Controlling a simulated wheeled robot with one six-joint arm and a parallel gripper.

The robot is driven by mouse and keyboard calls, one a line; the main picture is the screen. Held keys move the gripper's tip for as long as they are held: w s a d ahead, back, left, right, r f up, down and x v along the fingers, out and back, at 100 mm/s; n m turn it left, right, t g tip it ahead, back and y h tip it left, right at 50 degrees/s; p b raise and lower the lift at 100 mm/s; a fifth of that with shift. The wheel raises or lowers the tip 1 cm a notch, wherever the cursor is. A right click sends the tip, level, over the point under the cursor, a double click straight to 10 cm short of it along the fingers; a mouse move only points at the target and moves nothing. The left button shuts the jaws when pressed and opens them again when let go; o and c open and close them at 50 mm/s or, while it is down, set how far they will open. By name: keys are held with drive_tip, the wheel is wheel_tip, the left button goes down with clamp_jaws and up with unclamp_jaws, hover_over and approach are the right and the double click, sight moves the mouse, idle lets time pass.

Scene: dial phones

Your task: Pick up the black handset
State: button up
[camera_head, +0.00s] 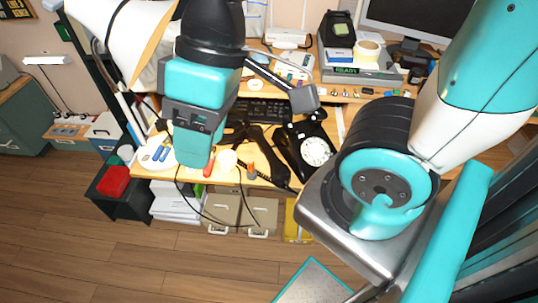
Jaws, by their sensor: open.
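The black handset (266,160) lies slantwise on the wooden desk, off its cradle. Just right of it stands the black dial phone (300,146) with a round white dial (316,151). My gripper (194,157) hangs over the desk's front part, left of the handset and apart from it in the picture. It is open; its fingertips are hard to make out from this angle, and I see nothing held in it. My arm covers part of the desk left of the handset.
A black keyboard (262,109) lies behind the handset. A round plate (150,160) with small tools is left of my gripper. A lamp (124,32) leans in at upper left. A grey device (358,70) and a monitor (420,18) stand behind. The floor (120,260) in front is clear.

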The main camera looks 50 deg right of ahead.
drive_tip(key=o, duration=0.3)
drive_tip(key=shift+w+f, duration=0.1)
drive_tip(key=shift+o, duration=0.2)
drive_tip(key=w+d+f+m+h+b, duration=0.1)
drive_tip(key=w+d+f+m+b, duration=0.2)
drive_tip(key=w, duration=0.6)
drive_tip(key=d+f+b, duration=0.2)
drive_tip(key=d+f, duration=0.1)
drive_tip(key=f, duration=0.1)
drive_tip(key=shift+w+d+f+m+t, duration=0.2)
drive_tip(key=shift+d+f+m+t, duration=0.05)
drive_tip(key=shift+d+m+t, duration=0.15)
drive_tip(key=m+h+b, duration=0.3)
drive_tip(key=m+b, duration=0.4)
hover_over(266, 147)
wheel_tip(266, 147, down, 18)
drive_tip(key=shift+g, duration=0.4)
drive_tip(key=f, duration=0.3)
drive_tip(key=f+b, duration=0.1)
drive_tip(key=f, duration=0.5)
drive_tip(key=shift+s+d+f+b, duration=0.1)
drive_tip(key=shift+d+f+b, duration=0.2)
drive_tip(key=shift+f, duration=0.1)
drive_tip(key=shift+a+f+b, duration=0.15)
drive_tip(key=shift+f+b, duration=0.05)
drive_tip(key=shift+f, duration=1.3)
drive_tip(key=shift+a+f+b, duration=0.1)
drive_tip(key=shift+f+b, duration=0.1)
drive_tip(key=shift+f, duration=1.25)
